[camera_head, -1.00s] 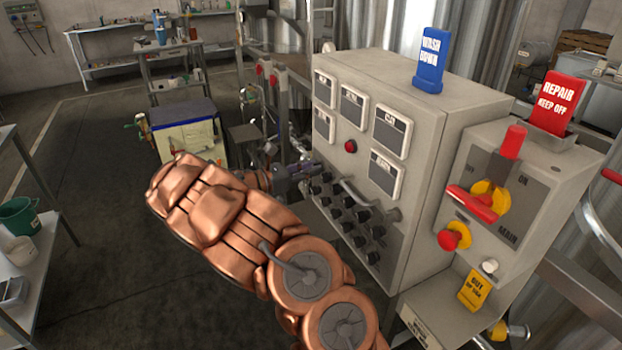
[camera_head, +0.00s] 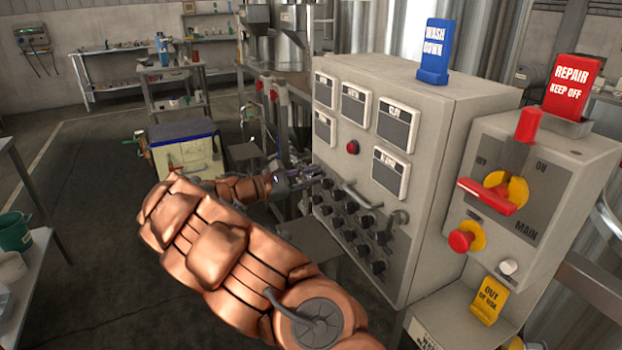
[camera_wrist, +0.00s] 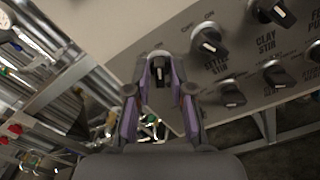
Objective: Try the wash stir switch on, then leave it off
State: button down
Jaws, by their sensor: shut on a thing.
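In the wrist view my gripper (camera_wrist: 158,88) is shut on a black knob (camera_wrist: 158,70) with a pale pointer line, at the left end of the switch panel. The pointer runs roughly up and down in that view. The fingers hide the knob's name, so I cannot read whether it is the wash stir switch. To its right are a knob (camera_wrist: 207,42) that seems labelled settle stir and a knob (camera_wrist: 276,12) above the words clay stir. In the head view my gripper (camera_head: 302,177) reaches the left end of the knob rows on the grey cabinet (camera_head: 440,150).
A main switch box (camera_head: 545,160) with a red handle (camera_head: 487,196) stands at right. Signs read wash down (camera_head: 435,50), repair keep off (camera_head: 571,85) and out of use (camera_head: 489,300). A bar handle (camera_head: 358,194) and a grey hook (camera_head: 399,217) stick out near the knobs. Pipes (camera_wrist: 50,55) lie left of the panel.

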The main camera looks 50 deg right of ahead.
jog(key=shift+s, duration=0.1)
jog(key=c, duration=1.2)
grip_release()
jog(key=shift+c, duration=0.2)
jog(key=shift+w+a, duration=0.3)
jog(key=shift+a, duration=0.25)
jog(key=v, duration=1.1)
jog(key=shift+s, duration=0.1)
